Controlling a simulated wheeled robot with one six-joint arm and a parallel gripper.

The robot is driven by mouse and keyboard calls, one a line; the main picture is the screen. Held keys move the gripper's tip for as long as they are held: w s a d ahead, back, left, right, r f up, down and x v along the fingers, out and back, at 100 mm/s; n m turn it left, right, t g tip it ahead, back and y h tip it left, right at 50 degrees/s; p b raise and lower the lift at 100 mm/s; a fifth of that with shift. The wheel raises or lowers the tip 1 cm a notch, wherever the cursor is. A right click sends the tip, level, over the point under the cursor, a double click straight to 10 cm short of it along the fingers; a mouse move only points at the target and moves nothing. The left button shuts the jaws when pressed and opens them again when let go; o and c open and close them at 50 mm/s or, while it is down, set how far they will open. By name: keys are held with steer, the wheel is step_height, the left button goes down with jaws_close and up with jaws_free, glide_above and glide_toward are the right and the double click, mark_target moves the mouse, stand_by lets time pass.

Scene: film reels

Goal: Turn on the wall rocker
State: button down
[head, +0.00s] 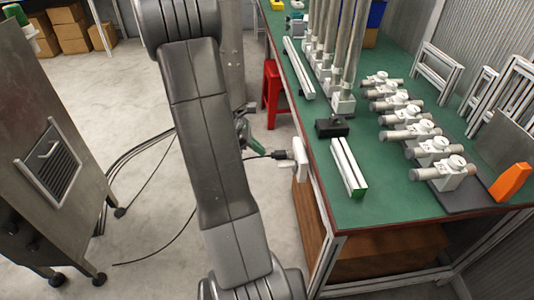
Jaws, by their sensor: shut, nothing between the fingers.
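I cannot make out a wall rocker in the head view. My grey arm rises through the middle of the picture and its upper part runs out at the top edge.
A metal cabinet (22,110) with a vent stands at the left. Cables (150,150) lie on the floor. The bench holds white fittings (440,165), a white-edged bar (348,167) and an orange piece (509,182). A red stool (271,92) stands beside it. Boxes (72,30) stand far left.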

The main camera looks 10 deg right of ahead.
mark_target(295, 168)
steer(key=shift+a+r, duration=0.25)
steer(key=shift+r, duration=0.1)
steer(key=shift+f, duration=0.1)
steer(key=shift+a+f+y+b, duration=0.15)
steer(key=shift+f+y+b, duration=0.35)
steer(key=shift+b, duration=0.5)
steer(key=shift+f, duration=0.1)
steer(key=d+r+b+x, duration=0.1)
steer(key=d+b+x, duration=0.1)
steer(key=x, duration=1)
steer(key=shift+d+b, duration=0.5)
steer(key=shift+b, duration=0.15)
